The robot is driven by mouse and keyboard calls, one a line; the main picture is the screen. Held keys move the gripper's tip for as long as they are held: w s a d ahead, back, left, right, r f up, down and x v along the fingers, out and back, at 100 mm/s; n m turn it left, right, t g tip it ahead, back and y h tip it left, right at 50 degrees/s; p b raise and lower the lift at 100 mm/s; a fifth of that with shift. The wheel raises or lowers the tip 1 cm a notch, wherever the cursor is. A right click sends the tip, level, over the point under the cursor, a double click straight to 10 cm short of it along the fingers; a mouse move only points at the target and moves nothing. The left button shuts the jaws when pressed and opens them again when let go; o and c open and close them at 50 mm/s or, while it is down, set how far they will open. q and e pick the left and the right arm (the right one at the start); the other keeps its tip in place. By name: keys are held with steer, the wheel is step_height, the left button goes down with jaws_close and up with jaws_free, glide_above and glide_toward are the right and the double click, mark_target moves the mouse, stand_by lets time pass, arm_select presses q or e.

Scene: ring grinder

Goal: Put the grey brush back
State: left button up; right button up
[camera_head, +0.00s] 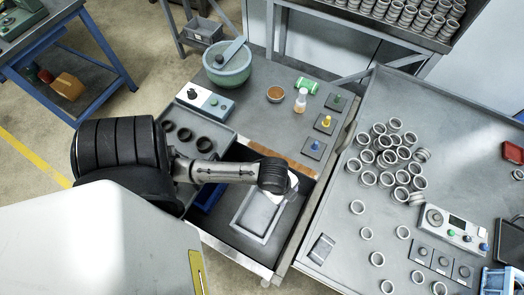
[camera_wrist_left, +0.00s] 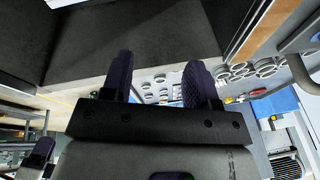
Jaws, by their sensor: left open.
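A grey-blue flat-handled tool that looks like the grey brush (camera_head: 234,50) lies across the green bowl (camera_head: 229,73) at the back left of the workbench. My left arm reaches in from the left, over the open drawer (camera_head: 221,225). Its wrist end hides most of my left gripper in the head view, above a light grey tray (camera_head: 238,219) in the drawer. In the left wrist view my left gripper (camera_wrist_left: 158,80) has its two dark fingers apart, with nothing seen between them.
A grey table (camera_head: 334,205) on the right carries many loose metal rings (camera_head: 386,158) and a control box (camera_head: 452,228). A small grey block (camera_head: 321,248) lies near its front left. The workbench holds a dark tray (camera_head: 170,120) of black rings, a small bottle (camera_head: 301,101) and a brown dish (camera_head: 275,94).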

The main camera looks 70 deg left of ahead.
arm_select(q)
steer(key=s+d+r+n+y, duration=0.1)
steer(key=s+r+n, duration=0.1)
steer(key=s+n, duration=0.6)
steer(key=shift+r+n+t, duration=0.3)
steer(key=shift+n, duration=0.9)
steer(key=shift+s+d+r, duration=0.1)
steer(key=shift+s, duration=0.05)
